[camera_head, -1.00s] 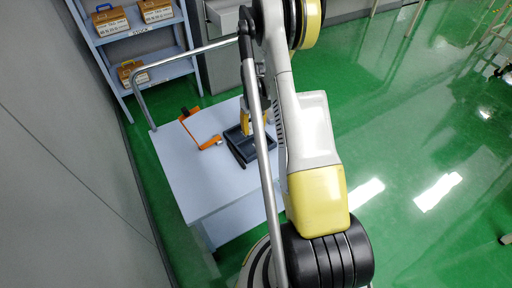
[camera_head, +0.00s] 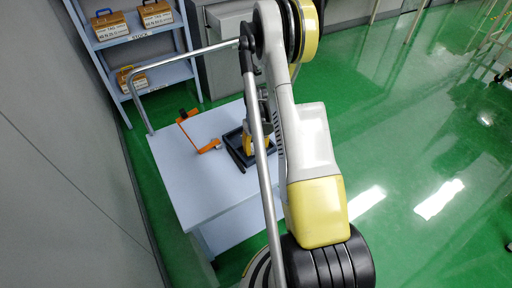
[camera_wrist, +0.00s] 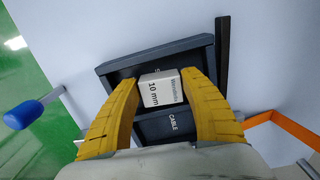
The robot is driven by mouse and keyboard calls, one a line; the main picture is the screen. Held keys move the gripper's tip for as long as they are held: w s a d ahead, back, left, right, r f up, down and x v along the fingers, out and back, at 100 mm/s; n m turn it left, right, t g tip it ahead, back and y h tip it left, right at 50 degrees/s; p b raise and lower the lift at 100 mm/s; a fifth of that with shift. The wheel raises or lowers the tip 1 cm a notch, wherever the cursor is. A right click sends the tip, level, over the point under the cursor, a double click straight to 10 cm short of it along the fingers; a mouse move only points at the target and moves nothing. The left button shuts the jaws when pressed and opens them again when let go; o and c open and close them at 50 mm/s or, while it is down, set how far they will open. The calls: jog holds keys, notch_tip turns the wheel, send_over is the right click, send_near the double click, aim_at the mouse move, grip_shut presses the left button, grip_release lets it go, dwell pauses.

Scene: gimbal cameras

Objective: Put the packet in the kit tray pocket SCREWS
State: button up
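The packet (camera_wrist: 162,90) is a small pale box whose label reads "Washers" and "10 mm". In the wrist view it lies between the two yellow fingers of my gripper (camera_wrist: 160,82), which look closed against its sides. The dark kit tray (camera_wrist: 203,46) is below and around the packet. The packet is over or in its upper pocket, whose label is covered except for what looks like an "S". The lower pocket is marked CABLE. I cannot tell whether the packet touches the floor of the pocket. In the head view my gripper (camera_head: 250,143) is at the tray (camera_head: 236,152), partly behind my arm.
The tray stands on a pale table (camera_head: 190,180) with a grey tube rail (camera_head: 190,53). A black bar (camera_wrist: 222,60) lies beside the tray. An orange frame (camera_head: 189,132) stands nearby. A shelf (camera_head: 150,75) with several boxes is at the back left. The table's near left is clear.

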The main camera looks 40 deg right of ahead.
aim_at(256, 147)
jog(key=shift+o, duration=0.8)
jog(key=w+a+r+t+p, duration=0.1)
jog(key=a+r+p, duration=0.15)
jog(key=r, duration=0.85)
jog(key=a+r+p, duration=0.2)
jog(key=a+r, duration=0.2)
jog(key=r, duration=0.7)
jog(key=s+a+r+n+t+h, duration=0.1)
jog(key=s+a+r+t, duration=0.1)
jog(key=a+r, duration=0.75)
jog(key=s+a+r+t, duration=0.2)
jog(key=s+a+r, duration=0.1)
jog(key=s+a, duration=0.2)
jog(key=s+a+r+n+t+y, duration=0.1)
jog(key=s+a+r+t, duration=0.1)
jog(key=s+a, duration=0.3)
jog(key=a+r, duration=0.1)
jog(key=a, duration=0.2)
jog(key=shift+s+a+r+n, duration=0.15)
jog(key=shift+s+r+n, duration=0.15)
jog(key=shift+s, duration=0.1)
